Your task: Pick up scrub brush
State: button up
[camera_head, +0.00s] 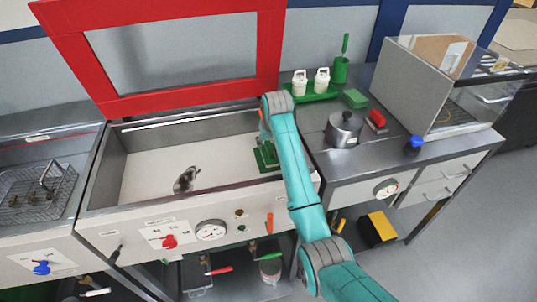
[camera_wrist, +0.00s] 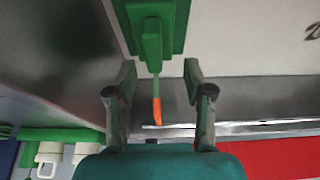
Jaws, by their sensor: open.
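A green block on a green base (camera_head: 266,157) sits at the right end of the open basin in the head view. In the wrist view this green block (camera_wrist: 152,35) lies just beyond my fingertips, with a thin orange-tipped handle (camera_wrist: 156,108) extending between the fingers. It looks like a brush, but its bristles are not visible. My gripper (camera_wrist: 158,70) is open, one finger on each side of the handle, with no clear contact. In the head view my arm mostly hides the gripper. A red brush-like item (camera_head: 376,119) also lies on the right counter.
A red-framed lid (camera_head: 190,100) stands open behind the basin (camera_head: 150,175). On the right counter are a metal pot (camera_head: 343,131), white bottles in a green tray (camera_head: 316,95), a green sponge (camera_head: 355,98) and a glass-sided box (camera_head: 425,85).

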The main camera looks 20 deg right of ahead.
aim_at(270, 147)
jog(key=shift+d+x, duration=0.2)
jog(key=shift+x, duration=1.1)
jog(key=shift+d+x, duration=0.2)
jog(key=shift+x, duration=1.15)
jog(key=shift+w, duration=0.1)
jog(key=shift+c, duration=0.2)
grip_shut()
